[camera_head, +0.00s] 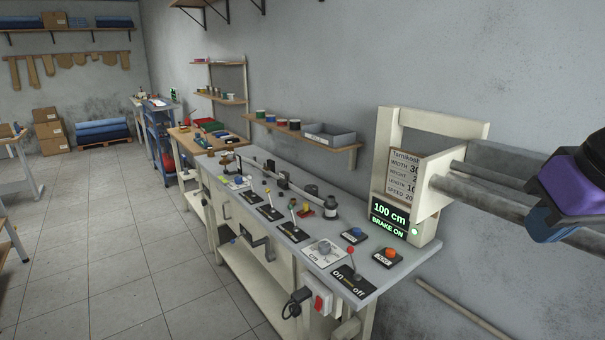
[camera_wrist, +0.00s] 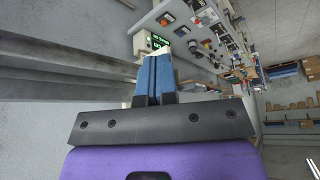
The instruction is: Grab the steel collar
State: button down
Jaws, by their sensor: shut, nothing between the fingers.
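My gripper (camera_wrist: 154,62) shows in the wrist view with its two blue fingers pressed together and nothing between them. In the head view my purple and blue gripper is at the right edge, in front of the grey rails, and its fingertips cannot be made out. I cannot pick out a steel collar for certain in either view. A small grey and dark cylindrical part (camera_head: 330,207) stands on the workbench (camera_head: 345,262) in the head view, well left of my gripper, but I cannot tell whether it is the collar.
The workbench carries levers, buttons and an on/off switch (camera_head: 353,278). A cream frame (camera_head: 385,150) with a display (camera_head: 390,216) reading "100 cm BRAKE ON" stands at its right end. Grey rails (camera_head: 480,195) run right from it. A wall shelf (camera_head: 300,131) holds a grey bin (camera_head: 330,135). The floor at left is clear.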

aim_at(331, 202)
jog(key=i+j+z, duration=0.3)
jog(key=i+j, duration=0.15)
jog(key=j, duration=0.35)
jog(key=i+j+z, duration=0.2)
jog(key=j, duration=0.2)
jog(key=i+j+z, duration=0.15)
jog(key=j, duration=0.3)
jog(key=i+j+z, duration=0.15)
jog(key=j, duration=0.3)
jog(key=i+j+z, duration=0.15)
jog(key=j, duration=0.35)
jog(key=j+z, duration=0.2)
jog(key=j, duration=0.25)
